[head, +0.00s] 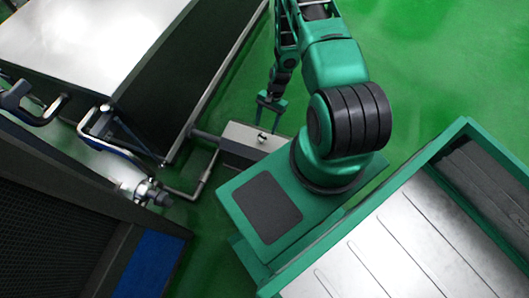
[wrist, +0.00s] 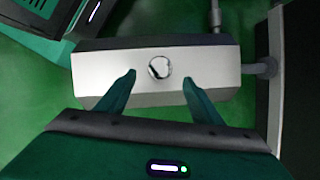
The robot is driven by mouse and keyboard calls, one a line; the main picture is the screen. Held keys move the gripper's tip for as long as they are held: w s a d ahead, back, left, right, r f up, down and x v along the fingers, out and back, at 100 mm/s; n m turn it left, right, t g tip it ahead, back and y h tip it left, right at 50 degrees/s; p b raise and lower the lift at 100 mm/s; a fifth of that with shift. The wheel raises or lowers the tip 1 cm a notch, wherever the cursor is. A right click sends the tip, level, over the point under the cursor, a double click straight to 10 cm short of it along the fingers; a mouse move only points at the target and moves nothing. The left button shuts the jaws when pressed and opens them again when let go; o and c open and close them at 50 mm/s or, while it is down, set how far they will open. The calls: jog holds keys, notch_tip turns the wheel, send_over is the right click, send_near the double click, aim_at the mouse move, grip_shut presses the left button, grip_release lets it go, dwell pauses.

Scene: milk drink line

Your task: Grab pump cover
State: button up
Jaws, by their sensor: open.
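The pump cover (head: 240,132) is a pale grey, box-like housing low above the green floor, with a small shiny round knob (head: 262,137) on its top. In the wrist view the cover (wrist: 110,65) lies across the upper middle, with the knob (wrist: 159,67) near its centre. My gripper (head: 271,104) is over the cover in the head view. In the wrist view my gripper (wrist: 159,76) is open, its two green fingers on either side of the knob and apart from it. I cannot tell the height of the fingertips above the cover.
Metal pipes (head: 203,175) join the cover's left side. A large machine with a pale top (head: 85,40) stands at the upper left, and a dark grille unit (head: 60,215) at the lower left. Green floor (head: 440,60) is free at the upper right.

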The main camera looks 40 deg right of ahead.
aim_at(263, 136)
jog(key=shift+x, duration=2.9)
jog(key=shift+d, duration=0.2)
grip_shut()
